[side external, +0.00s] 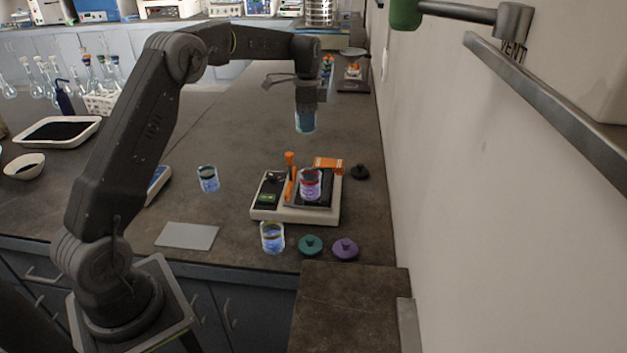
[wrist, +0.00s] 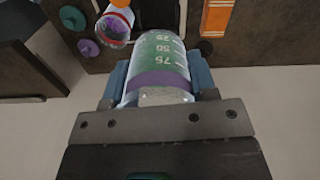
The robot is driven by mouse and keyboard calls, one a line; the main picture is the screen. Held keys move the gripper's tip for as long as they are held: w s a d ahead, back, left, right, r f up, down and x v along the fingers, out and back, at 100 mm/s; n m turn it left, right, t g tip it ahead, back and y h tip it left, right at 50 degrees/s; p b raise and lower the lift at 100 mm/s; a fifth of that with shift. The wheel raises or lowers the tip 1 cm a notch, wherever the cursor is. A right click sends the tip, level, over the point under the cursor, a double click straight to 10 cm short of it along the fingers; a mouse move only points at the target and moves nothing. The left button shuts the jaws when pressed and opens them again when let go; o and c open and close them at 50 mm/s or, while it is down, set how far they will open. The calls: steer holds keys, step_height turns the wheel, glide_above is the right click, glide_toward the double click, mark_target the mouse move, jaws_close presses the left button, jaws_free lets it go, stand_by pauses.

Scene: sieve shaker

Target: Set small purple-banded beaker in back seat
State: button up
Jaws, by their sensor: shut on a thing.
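A small beaker with a purple band (wrist: 158,82) and white graduation marks is held between the blue fingers of my gripper (wrist: 160,78). In the side view my gripper (side external: 305,104) points down, with the beaker (side external: 305,123) below it, in the air behind the shaker (side external: 264,212). The shaker is a pale unit with a dark platform. A beaker with a red band (side external: 311,184) stands on the platform, towards its front; it also shows in the wrist view (wrist: 115,28). An orange lever (side external: 290,172) and an orange bracket (side external: 328,164) rise by the platform. Whether the back seat is empty is unclear.
Two other beakers stand on the bench, left of the shaker (side external: 208,179) and in front of it (side external: 272,238). Green (side external: 310,245), purple (side external: 345,249) and black (side external: 360,172) lids lie nearby. A wall (side external: 440,200) bounds the right. The bench behind the shaker is largely clear.

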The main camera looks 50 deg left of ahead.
steer(key=shift+w+d+m, duration=0.45)
steer(key=shift+d+m, duration=0.05)
steer(key=shift+d, duration=0.25)
steer(key=shift+w+d+f, duration=0.1)
steer(key=shift+d+f, duration=0.1)
steer(key=shift+f, duration=0.05)
step_height(320, 180, down, 15)
steer(key=shift+r, duration=0.2)
